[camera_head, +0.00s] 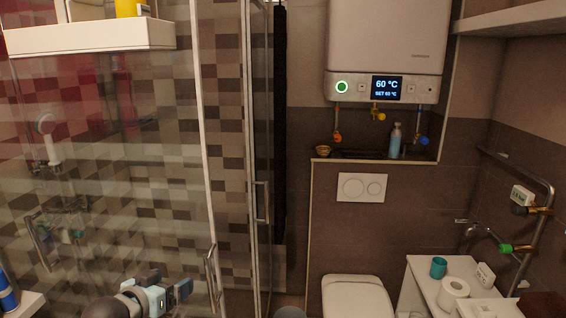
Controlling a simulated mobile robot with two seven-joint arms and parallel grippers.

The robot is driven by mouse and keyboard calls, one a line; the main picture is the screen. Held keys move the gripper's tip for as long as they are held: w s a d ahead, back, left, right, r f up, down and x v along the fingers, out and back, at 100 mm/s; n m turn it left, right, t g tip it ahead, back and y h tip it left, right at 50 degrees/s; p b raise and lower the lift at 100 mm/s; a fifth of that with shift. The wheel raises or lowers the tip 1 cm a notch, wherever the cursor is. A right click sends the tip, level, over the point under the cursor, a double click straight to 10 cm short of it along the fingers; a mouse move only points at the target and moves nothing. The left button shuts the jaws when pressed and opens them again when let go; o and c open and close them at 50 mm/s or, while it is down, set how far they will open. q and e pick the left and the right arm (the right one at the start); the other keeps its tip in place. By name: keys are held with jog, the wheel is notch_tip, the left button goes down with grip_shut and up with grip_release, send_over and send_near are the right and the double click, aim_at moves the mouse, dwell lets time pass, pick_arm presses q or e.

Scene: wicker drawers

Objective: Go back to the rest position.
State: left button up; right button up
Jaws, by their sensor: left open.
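My left gripper (180,291) is at the bottom left of the head view, in front of the glass shower wall. Its jaws are open and no object shows between them. Its pale wrist and dark fingers point to the right, towards the shower door's handle (211,273); I cannot tell the gap between them. My right gripper is not in view. No wicker drawers show.
A toilet (355,297) stands at bottom centre under a flush plate (361,188) and a boiler (385,50). A white cabinet (424,277) at right bears a teal cup (438,267) and a paper roll (454,288). A rail (541,229) runs along the right wall.

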pick_arm(q)
jog(key=s+d+f+g+y+p, duration=0.1)
jog(key=s+d+f, duration=0.1)
jog(key=s+f, duration=1)
jog(key=s+d+f+g+y+p, duration=0.1)
jog(key=s+d+f, duration=0.2)
jog(key=s+f, duration=1)
jog(key=s, duration=0.4)
jog(key=shift+s+d, duration=0.3)
jog(key=shift+d, duration=0.05)
